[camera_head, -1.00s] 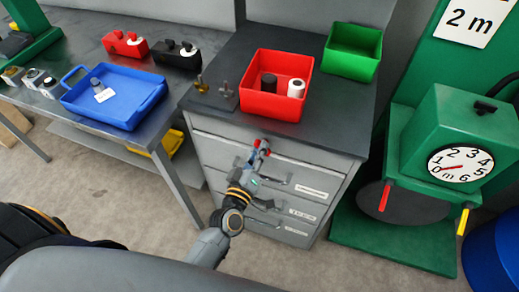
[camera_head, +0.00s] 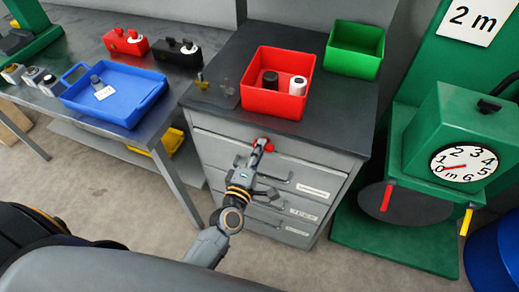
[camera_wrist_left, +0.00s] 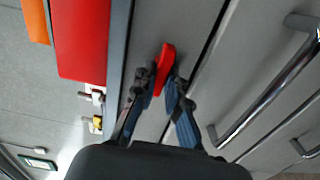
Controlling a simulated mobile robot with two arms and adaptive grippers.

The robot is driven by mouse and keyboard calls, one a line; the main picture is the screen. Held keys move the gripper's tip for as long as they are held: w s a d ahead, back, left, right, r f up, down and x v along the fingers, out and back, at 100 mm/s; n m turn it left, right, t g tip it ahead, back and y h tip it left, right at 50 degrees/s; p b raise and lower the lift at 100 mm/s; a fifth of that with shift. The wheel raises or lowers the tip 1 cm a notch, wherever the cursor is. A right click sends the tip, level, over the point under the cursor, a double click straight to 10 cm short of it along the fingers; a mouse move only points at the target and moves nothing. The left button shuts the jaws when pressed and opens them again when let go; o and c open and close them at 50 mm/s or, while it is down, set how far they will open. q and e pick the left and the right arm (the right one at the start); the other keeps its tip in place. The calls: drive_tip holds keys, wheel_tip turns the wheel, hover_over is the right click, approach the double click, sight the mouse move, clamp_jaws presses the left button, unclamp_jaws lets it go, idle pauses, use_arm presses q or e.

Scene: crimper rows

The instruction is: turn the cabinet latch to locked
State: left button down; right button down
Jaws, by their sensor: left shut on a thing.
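The grey cabinet (camera_head: 222,151) has a red latch handle (camera_head: 269,147) at the top of its front, above the drawer handles. My left gripper (camera_head: 262,145) reaches up to it from below and covers its middle in the head view. In the left wrist view the red latch handle (camera_wrist_left: 166,58) stands out between the fingertips of my left gripper (camera_wrist_left: 162,82), which are shut on it. It slants slightly there. The latch's base is hidden, and I cannot read any locked mark. My right gripper is not in view.
A red bin (camera_head: 275,103) and a green bin (camera_head: 353,58) stand on the cabinet top. Drawer handles (camera_head: 272,178) stick out beside my left arm. A workbench with a blue tray (camera_head: 128,117) is at left; a green machine (camera_head: 455,135) is at right.

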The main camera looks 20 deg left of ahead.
use_arm(q)
drive_tip(key=shift+n, duration=0.3)
drive_tip(key=c, duration=1.4)
unclamp_jaws()
drive_tip(key=shift+o, duration=0.2)
drive_tip(key=shift+s, duration=0.1)
drive_tip(key=s, duration=1.1)
drive_tip(key=shift+s+a, duration=0.25)
drive_tip(key=shift+s, duration=0.15)
